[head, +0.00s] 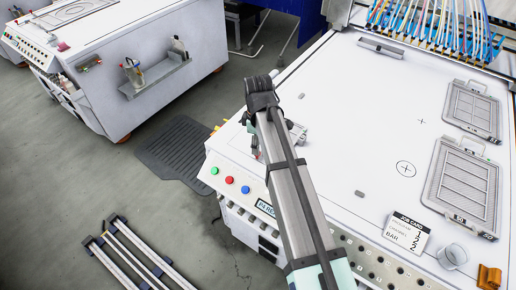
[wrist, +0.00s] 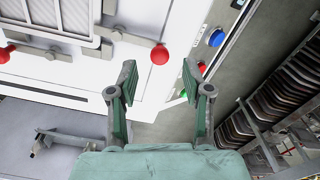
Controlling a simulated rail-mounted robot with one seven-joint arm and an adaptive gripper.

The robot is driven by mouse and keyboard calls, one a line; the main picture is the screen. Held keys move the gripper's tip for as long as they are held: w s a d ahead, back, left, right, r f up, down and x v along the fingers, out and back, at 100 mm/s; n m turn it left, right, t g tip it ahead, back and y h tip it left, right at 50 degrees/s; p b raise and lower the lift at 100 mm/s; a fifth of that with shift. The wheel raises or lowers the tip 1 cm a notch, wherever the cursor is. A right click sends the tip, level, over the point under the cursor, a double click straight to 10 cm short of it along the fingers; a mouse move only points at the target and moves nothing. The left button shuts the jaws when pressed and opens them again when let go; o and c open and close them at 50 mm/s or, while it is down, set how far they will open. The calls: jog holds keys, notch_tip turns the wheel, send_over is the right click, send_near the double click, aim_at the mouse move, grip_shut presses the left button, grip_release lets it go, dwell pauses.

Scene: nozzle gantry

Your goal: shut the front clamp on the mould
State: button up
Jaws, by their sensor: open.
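My gripper (wrist: 158,68) is open and empty in the wrist view, with its two fingers apart. A clamp's red ball knob (wrist: 160,54) shows just beyond the gap between the fingertips. Its grey lever (wrist: 120,36) runs left toward the mould (wrist: 68,17), a pale ribbed block cut off by the top edge. A second red knob (wrist: 6,53) on a grey arm shows at the far left. I cannot tell from these frames which clamp is the front one. In the head view my arm hides most of the mould (head: 299,132) and my gripper.
Blue (wrist: 217,38), red and green buttons sit on the panel right of my fingers. In the head view, two framed plates (head: 460,185), a job card (head: 406,232) and a cup (head: 452,256) stand on the right of the white table (head: 370,130). Its middle is clear.

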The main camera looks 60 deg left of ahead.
notch_tip(320, 180, up, 8)
jog(key=shift+r, duration=0.15)
dwell(0.5)
